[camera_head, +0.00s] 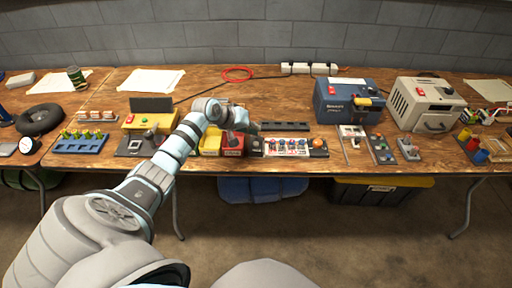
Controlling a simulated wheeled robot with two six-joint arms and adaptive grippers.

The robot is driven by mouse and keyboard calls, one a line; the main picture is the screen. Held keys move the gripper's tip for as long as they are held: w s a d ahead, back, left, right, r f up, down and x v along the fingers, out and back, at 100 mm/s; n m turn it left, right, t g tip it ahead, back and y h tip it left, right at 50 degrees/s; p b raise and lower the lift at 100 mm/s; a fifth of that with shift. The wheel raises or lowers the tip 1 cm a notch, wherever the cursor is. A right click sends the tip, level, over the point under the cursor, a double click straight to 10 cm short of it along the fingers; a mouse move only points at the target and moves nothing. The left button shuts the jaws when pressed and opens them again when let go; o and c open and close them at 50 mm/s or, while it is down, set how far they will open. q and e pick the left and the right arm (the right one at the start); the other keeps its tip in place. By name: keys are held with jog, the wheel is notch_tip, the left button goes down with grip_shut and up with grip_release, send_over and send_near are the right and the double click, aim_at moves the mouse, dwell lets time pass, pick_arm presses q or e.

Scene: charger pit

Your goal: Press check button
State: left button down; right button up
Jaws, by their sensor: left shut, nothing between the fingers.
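Several buttons are in view, and I cannot tell which one is the check button. A yellow box (160,120) with a green button (148,123) and a red one stands left of my arm, with a dark panel behind it. An orange dome (318,145) sits at the right end of a pale strip (285,152) holding several small coloured parts. My left gripper (252,128) is shut and empty, just above and behind the red box (232,142) and near the strip's left end. My arm partly hides the yellow box. My right gripper is out of view.
A blue power unit (345,103) and a beige unit (420,105) stand on the right. A white power strip (309,69) and red cable ring (237,73) lie at the back. A blue tray (80,145) is on the left. Bare wood shows behind the gripper.

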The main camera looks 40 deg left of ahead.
aim_at(254, 142)
pick_arm(q)
jog(key=shift+f+b, duration=0.4)
jog(key=shift+f, duration=0.75)
jog(key=shift+f, duration=0.1)
dwell(0.4)
jog(key=shift+f, duration=0.3)
jog(key=shift+f, duration=0.4)
dwell(0.6)
jog(key=shift+r+p, duration=0.75)
jog(key=shift+r, duration=0.1)
notch_tip(254, 142, up, 5)
jog(key=p, duration=0.5)
jog(key=shift+r, duration=0.1)
